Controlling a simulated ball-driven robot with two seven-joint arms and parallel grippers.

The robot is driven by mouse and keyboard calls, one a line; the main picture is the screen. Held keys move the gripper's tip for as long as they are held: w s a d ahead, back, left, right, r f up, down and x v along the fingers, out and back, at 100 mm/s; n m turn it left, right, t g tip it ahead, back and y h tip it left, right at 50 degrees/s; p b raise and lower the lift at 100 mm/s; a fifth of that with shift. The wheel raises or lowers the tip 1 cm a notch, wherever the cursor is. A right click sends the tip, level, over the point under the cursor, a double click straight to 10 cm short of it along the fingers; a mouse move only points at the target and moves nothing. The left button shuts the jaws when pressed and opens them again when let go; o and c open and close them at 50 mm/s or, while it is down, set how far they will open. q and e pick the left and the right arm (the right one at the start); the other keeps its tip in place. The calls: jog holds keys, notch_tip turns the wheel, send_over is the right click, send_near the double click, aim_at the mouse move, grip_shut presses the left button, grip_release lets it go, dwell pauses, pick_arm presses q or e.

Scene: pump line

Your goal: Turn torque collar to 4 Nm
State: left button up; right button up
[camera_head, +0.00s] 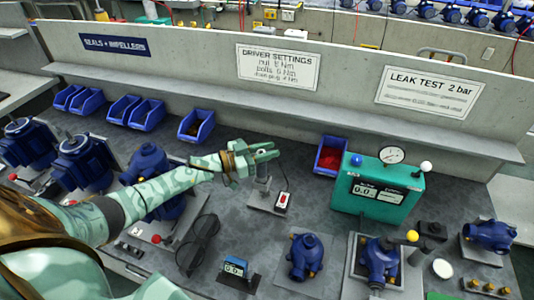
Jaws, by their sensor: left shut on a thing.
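My left gripper (262,152) reaches in from the left over the bench. It is shut at the top of a grey upright driver (262,185) on a small flat base. The torque collar is largely hidden by the fingers, and I cannot read its setting. A small box with a red button (283,201) sits on the same base. The driver settings sign (278,69) hangs on the wall behind; its small lines are hard to read. My right gripper is not in view.
A green test box (378,191) with a gauge stands to the right, beside a blue bin (331,155) with red contents. Blue pumps (305,257) stand in front. Blue bins (197,125) line the back left.

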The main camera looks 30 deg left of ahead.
pick_arm(q)
jog(key=shift+s+d+f+m+g+h+b, duration=0.1)
jog(key=shift+d+m+g+h+b, duration=0.05)
jog(key=shift+m+g+h+b, duration=1)
jog(key=shift+s+d+m+g+h+b, duration=0.1)
jog(key=shift+m+g+h+b, duration=0.75)
jog(key=shift+b, duration=0.45)
jog(key=o, duration=1)
jog(key=shift+r, duration=0.2)
